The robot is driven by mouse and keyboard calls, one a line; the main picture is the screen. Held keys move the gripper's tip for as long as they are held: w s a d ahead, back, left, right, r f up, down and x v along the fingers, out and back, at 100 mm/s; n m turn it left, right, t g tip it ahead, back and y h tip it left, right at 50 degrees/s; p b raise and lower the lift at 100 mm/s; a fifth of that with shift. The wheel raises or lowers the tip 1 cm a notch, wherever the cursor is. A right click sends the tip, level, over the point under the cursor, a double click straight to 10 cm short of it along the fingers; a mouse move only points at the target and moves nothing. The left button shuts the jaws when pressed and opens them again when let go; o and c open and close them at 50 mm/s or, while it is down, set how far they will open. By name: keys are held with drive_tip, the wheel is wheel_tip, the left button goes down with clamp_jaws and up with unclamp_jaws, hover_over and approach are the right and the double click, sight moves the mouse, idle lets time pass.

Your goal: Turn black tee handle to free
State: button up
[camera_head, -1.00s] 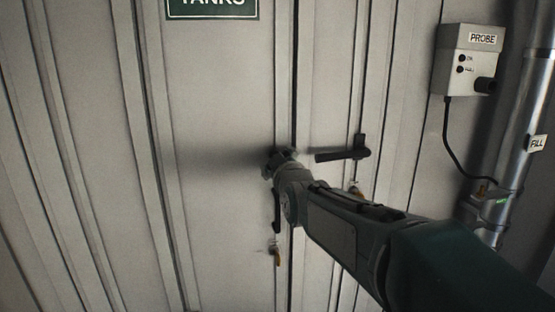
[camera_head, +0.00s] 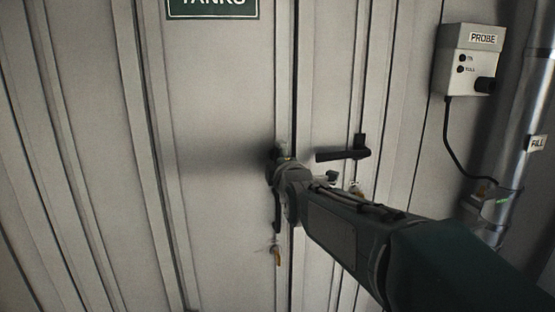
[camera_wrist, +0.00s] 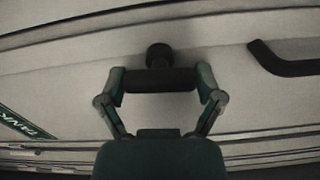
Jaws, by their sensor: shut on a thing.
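The black tee handle (camera_wrist: 160,81) shows in the wrist view as a short dark bar on a round hub against the pale door. The fingers of my gripper (camera_wrist: 161,86) are shut on it, one at each end of the bar. In the head view my gripper (camera_head: 279,160) is up against the door beside the centre seam and mostly hides the tee handle.
A probe box (camera_head: 470,60) with a cable and a metal pipe (camera_head: 525,125) stand at the right.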

drive_tip(key=shift+r+n, duration=0.15)
drive_tip(key=shift+n, duration=0.45)
drive_tip(key=o, duration=0.9)
drive_tip(key=shift+c, duration=0.2)
drive_tip(key=v, duration=1.1)
drive_tip(key=shift+s, duration=0.4)
drive_tip(key=s+d+f+m+g+h, duration=0.2)
drive_tip(key=s+d+f+m+g, duration=0.4)
drive_tip(key=s+f+m, duration=0.3)
drive_tip(key=s+d+f+m+g+h, duration=0.3)
drive_tip(key=s+d+f+m+g, duration=0.2)
drive_tip(key=s+d+f+m, duration=0.3)
drive_tip(key=s+f+m, duration=0.2)
drive_tip(key=s+m, duration=0.2)
drive_tip(key=s, duration=0.2)
drive_tip(key=shift+f+g, duration=0.25)
drive_tip(key=shift+g, duration=0.15)
